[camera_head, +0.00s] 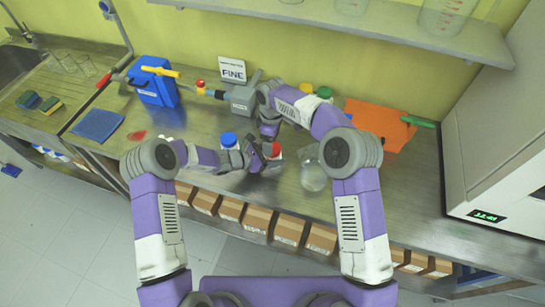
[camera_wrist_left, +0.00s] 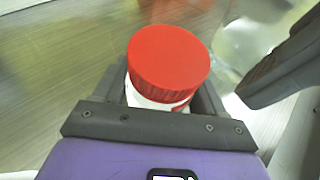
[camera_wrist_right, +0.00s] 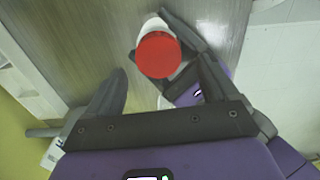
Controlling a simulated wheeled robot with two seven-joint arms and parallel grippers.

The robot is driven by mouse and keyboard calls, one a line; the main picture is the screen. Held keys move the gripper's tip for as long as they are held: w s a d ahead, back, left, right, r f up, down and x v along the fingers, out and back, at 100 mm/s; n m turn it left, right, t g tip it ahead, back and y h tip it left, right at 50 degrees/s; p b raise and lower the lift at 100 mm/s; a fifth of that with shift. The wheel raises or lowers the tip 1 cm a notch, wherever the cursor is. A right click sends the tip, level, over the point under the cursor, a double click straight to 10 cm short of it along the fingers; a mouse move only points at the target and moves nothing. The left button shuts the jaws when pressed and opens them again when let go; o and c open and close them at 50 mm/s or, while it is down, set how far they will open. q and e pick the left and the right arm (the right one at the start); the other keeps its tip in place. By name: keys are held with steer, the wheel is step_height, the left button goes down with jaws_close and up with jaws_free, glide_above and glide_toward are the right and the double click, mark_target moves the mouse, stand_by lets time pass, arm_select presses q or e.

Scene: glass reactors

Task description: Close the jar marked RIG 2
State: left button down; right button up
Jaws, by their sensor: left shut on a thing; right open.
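A white jar with a ribbed red lid (camera_wrist_left: 168,62) stands between the fingers of my left gripper (camera_head: 266,158) in the left wrist view. The lid sits on top of the jar; I cannot tell how tightly. In the head view the red lid (camera_head: 276,149) shows at the left fingertips. My left gripper is shut on the jar. My right gripper (camera_wrist_right: 163,84) is open and empty, with the red lid (camera_wrist_right: 158,55) just beyond its fingertips. In the head view the right gripper (camera_head: 270,128) is above and behind the jar. No RIG 2 mark is readable.
A blue-capped container (camera_head: 228,139) is beside my left arm. A clear glass vessel (camera_head: 313,174) stands right of the jar.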

steer(key=shift+d+r, duration=0.1)
steer(key=shift+r, duration=0.5)
steer(key=shift+c, duration=0.2)
steer(key=shift+c, duration=1.1)
steer(key=n, duration=0.3)
steer(key=shift+r, duration=0.3)
steer(key=n, duration=0.2)
steer(key=r+n, duration=0.1)
steer(key=shift+n, duration=0.4)
steer(key=n, duration=0.2)
steer(key=r+n, duration=0.1)
steer(key=n, duration=0.3)
steer(key=shift+d+r, duration=0.1)
steer(key=shift+r, duration=0.3)
steer(key=shift+f, duration=4)
